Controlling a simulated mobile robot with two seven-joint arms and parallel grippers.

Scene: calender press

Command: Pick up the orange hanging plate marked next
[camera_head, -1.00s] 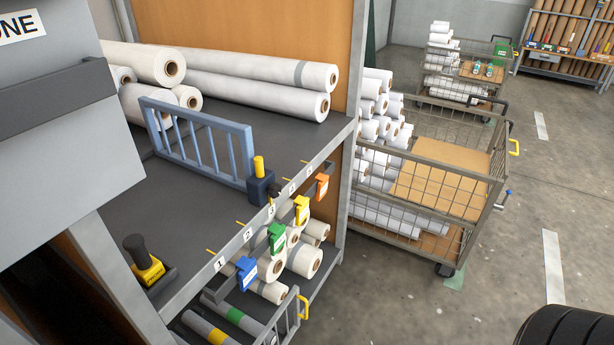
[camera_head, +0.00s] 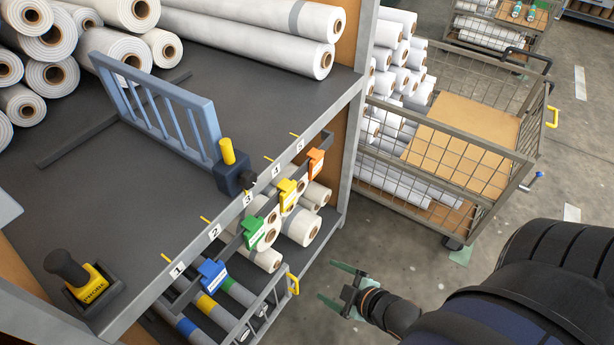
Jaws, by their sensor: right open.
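The orange hanging plate (camera_head: 316,161) hangs on the dark rail at the shelf's front edge, near the label 5 at the far right end. The yellow plate (camera_head: 288,194), green plate (camera_head: 253,232) and blue plate (camera_head: 212,273) hang to its left on the same rail. My right gripper (camera_head: 334,284) is open and empty, below and slightly right of the orange plate, over the floor in the picture and apart from the shelf. The writing on the orange plate is too small to read. My left gripper is not in view.
A blue rack (camera_head: 165,112) and a dark block with a yellow knob (camera_head: 233,172) stand on the shelf (camera_head: 110,190). A yellow probe (camera_head: 90,283) sits front left. White rolls lie below the plates. A wire cart (camera_head: 430,190) stands right of the shelf.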

